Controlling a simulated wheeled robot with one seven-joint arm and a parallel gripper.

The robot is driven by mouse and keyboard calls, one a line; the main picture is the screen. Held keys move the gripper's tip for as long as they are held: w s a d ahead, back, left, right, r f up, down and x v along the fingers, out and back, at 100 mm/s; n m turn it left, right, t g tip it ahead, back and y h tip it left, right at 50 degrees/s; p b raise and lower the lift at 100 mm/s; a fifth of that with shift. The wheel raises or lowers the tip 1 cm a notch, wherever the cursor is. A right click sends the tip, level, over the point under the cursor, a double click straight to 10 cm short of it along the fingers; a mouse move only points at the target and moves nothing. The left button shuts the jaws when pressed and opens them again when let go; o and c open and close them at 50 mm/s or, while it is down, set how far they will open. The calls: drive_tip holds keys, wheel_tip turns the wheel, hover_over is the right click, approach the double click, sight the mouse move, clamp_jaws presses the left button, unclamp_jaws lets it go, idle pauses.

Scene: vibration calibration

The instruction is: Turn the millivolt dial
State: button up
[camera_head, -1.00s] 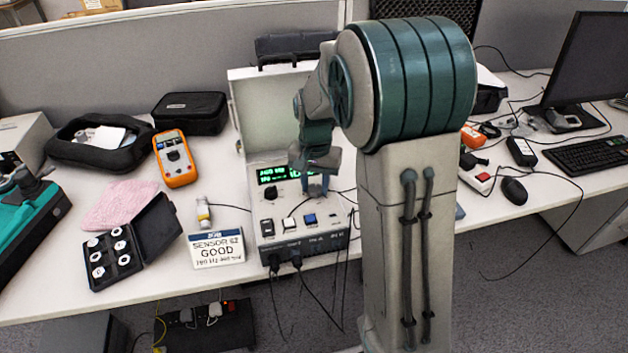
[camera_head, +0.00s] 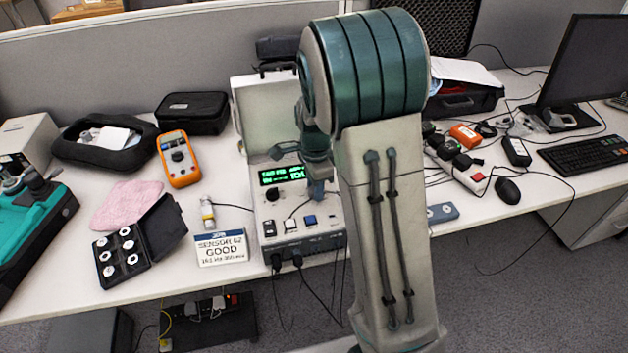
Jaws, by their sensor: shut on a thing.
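The calibration box (camera_head: 297,245) stands on the desk with its lid raised and a lit green display (camera_head: 284,175) on its panel. A black knob (camera_head: 272,192) shows at the left of the panel, clear of my gripper. My gripper (camera_head: 316,192) points down at the panel's right side, right of the display, and is shut on the dial there. The fingers hide that dial, so its mark and setting cannot be read. My arm covers the right part of the box.
A sensor card (camera_head: 221,248) and a small sensor (camera_head: 207,211) with a cable lie left of the box. An orange multimeter (camera_head: 179,160) and an open black case (camera_head: 140,243) are further left. Cables hang off the front edge. A power strip (camera_head: 466,176) lies right.

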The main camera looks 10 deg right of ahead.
drive_tip(key=m+p, duration=0.2)
drive_tip(key=m, duration=0.1)
drive_tip(key=shift+r, duration=0.2)
drive_tip(key=shift+f+m+p, duration=0.1)
drive_tip(key=shift+m+p, duration=0.75)
drive_tip(key=shift+m, duration=0.55)
drive_tip(key=o, duration=1)
drive_tip(key=shift+f, duration=0.1)
wheel_tip(320, 180, up, 14)
drive_tip(key=shift+f+p, duration=0.1)
drive_tip(key=shift+p, duration=0.3)
